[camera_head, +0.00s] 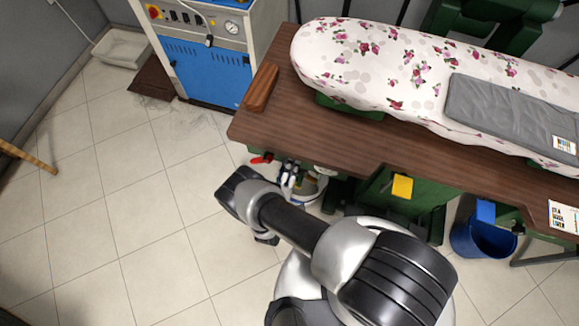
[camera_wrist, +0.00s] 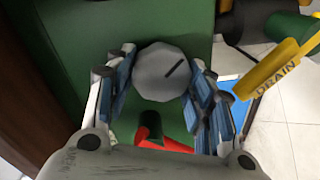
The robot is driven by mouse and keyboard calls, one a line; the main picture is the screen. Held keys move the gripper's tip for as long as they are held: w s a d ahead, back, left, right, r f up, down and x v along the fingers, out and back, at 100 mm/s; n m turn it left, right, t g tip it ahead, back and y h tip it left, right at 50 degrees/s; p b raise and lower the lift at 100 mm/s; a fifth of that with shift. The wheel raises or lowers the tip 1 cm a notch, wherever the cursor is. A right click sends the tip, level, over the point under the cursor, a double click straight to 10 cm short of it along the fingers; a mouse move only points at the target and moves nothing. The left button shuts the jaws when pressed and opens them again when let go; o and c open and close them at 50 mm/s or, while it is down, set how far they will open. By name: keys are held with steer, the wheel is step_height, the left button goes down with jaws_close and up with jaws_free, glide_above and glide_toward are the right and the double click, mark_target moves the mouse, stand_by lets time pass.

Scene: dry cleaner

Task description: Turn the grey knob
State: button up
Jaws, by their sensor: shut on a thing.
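The grey knob (camera_wrist: 160,72) is a round disc with a dark pointer line slanting to the upper right. It sits in front of a green panel (camera_wrist: 165,22) in the wrist view. My gripper (camera_wrist: 160,80) is around it, with one finger against its left side and one against its right side. In the head view, my gripper (camera_head: 289,175) is at the front edge of the table, low beside the green base.
A yellow DRAIN tag (camera_wrist: 278,75) hangs right of the knob. Something red (camera_wrist: 150,130) shows below it. The ironing table (camera_head: 400,165) overhangs the area. A blue bucket (camera_head: 482,238) stands to the right.

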stand_by(0.3)
steer(key=o, duration=1)
steer(key=shift+o, duration=0.2)
steer(key=v, duration=1.2)
